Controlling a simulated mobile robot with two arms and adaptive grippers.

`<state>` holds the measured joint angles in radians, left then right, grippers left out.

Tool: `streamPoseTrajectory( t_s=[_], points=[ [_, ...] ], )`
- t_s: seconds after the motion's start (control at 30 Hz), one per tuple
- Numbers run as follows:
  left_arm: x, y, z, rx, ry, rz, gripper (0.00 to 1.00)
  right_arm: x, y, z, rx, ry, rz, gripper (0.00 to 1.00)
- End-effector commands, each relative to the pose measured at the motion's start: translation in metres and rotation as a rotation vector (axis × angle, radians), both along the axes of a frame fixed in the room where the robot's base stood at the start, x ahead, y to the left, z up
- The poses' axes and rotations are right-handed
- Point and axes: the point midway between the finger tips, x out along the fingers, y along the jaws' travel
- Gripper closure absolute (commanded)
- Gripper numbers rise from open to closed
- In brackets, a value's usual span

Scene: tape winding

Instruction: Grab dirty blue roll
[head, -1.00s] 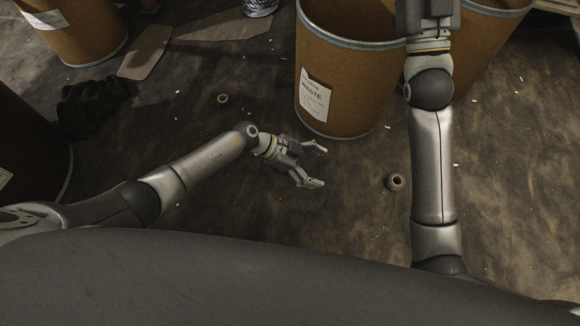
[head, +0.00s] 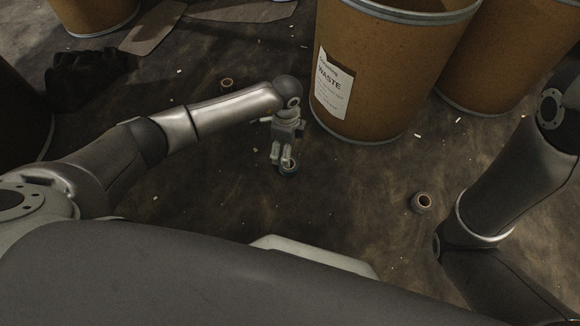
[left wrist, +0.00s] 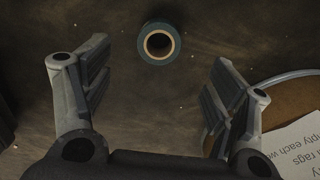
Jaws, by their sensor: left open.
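The blue roll (left wrist: 159,43) lies on the floor, a dark blue ring with a brown core. In the left wrist view it sits beyond and between the open fingers, apart from both. In the head view the blue roll (head: 287,168) is partly hidden by my left gripper (head: 282,160), which hangs pointing down over it. In the left wrist view my left gripper (left wrist: 155,95) is open and empty. My right arm shows at the right of the head view, but its gripper is out of view.
A brown waste drum (head: 385,75) stands right of my left gripper, its label (left wrist: 290,150) near the right finger in the wrist view. Another roll (head: 422,202) lies to the right and one (head: 227,85) farther back. A black crumpled thing (head: 90,78) lies at left.

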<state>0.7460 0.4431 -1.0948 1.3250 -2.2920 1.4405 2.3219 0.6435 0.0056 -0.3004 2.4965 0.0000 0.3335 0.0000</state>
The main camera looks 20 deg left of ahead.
Motion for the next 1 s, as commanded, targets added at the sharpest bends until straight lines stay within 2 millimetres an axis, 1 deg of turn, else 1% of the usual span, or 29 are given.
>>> streamPoseTrajectory(
  t_s=[0.03,0.13,0.23,0.33,0.47,0.57,0.9,1.0],
  points=[
    [-0.001,0.0,-0.01,0.0,0.002,-0.001,0.21,-0.004,0.0,-0.004,0.0,-0.011,0.0,0.6],
    [-0.001,-0.001,-0.025,-0.001,0.003,-0.001,0.21,-0.012,0.001,-0.007,-0.002,-0.034,-0.002,0.6],
    [-0.001,-0.001,-0.04,-0.003,0.002,-0.001,0.21,-0.011,0.001,-0.018,-0.002,-0.03,-0.002,0.6],
    [0.0,-0.002,-0.048,-0.004,0.002,-0.002,0.21,-0.011,0.001,-0.023,-0.002,-0.029,-0.002,0.6],
    [0.0,-0.002,-0.05,-0.004,0.002,-0.002,0.21,-0.011,0.001,-0.025,-0.002,-0.029,-0.002,0.6],
    [0.0,-0.002,-0.055,-0.004,0.002,-0.002,0.21,-0.011,0.001,-0.03,-0.002,-0.029,-0.002,0.6],
    [0.0,-0.005,-0.089,-0.004,0.002,-0.003,0.21,-0.011,0.001,-0.069,-0.002,-0.029,-0.002,0.6],
    [0.001,-0.005,-0.098,-0.004,0.002,-0.002,0.21,-0.011,0.001,-0.077,-0.003,-0.03,-0.002,0.6]
  ],
)
